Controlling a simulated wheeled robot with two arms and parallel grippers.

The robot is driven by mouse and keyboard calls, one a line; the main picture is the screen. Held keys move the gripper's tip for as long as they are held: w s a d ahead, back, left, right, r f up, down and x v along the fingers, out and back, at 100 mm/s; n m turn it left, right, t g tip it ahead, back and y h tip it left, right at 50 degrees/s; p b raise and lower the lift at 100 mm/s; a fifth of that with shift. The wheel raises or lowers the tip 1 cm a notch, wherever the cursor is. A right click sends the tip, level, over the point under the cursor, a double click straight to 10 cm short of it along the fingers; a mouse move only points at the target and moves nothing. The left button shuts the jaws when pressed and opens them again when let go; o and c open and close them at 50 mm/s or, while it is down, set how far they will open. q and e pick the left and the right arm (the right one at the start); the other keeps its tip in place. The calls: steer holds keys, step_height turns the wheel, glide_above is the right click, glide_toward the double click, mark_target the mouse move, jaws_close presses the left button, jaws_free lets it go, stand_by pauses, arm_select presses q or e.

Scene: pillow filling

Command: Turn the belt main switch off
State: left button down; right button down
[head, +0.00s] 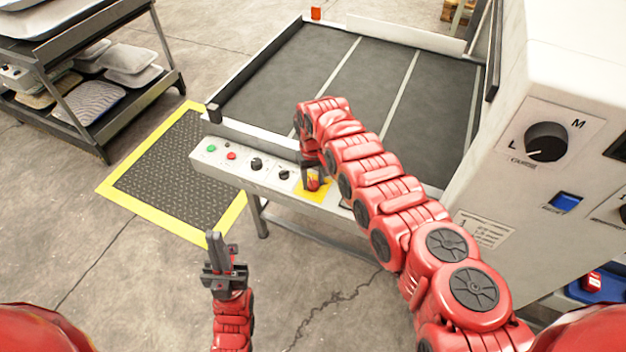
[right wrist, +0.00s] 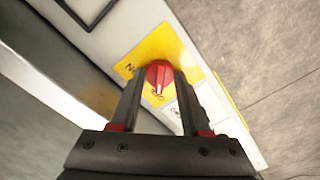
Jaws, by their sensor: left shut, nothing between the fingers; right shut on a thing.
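The belt main switch is a red rotary knob (right wrist: 159,72) on a yellow plate (right wrist: 168,43) in the right wrist view. A white mark on the knob points down in that view, towards partly hidden lettering; another letter shows at the left of the plate. My right gripper (right wrist: 159,82) is shut on the knob, one finger on each side. In the head view, the yellow plate (head: 302,194) sits on the belt's front control strip, and the right gripper (head: 313,181) covers much of the knob. My left gripper (head: 219,240) is shut and empty, apart from the panel.
The control strip (head: 210,161) also carries green, red and black controls. The dark conveyor belt (head: 290,75) lies behind it. A white machine cabinet (head: 560,65) with a black dial stands right. A yellow-edged mat (head: 172,178) and a rack (head: 100,150) are left.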

mark_target(313, 182)
stand_by(0.4)
steer(key=shift+c, duration=1.9)
jaws_free()
steer(key=shift+r, duration=0.1)
step_height(313, 182, up, 17)
steer(key=b, duration=0.1)
steer(key=shift+r, duration=0.15)
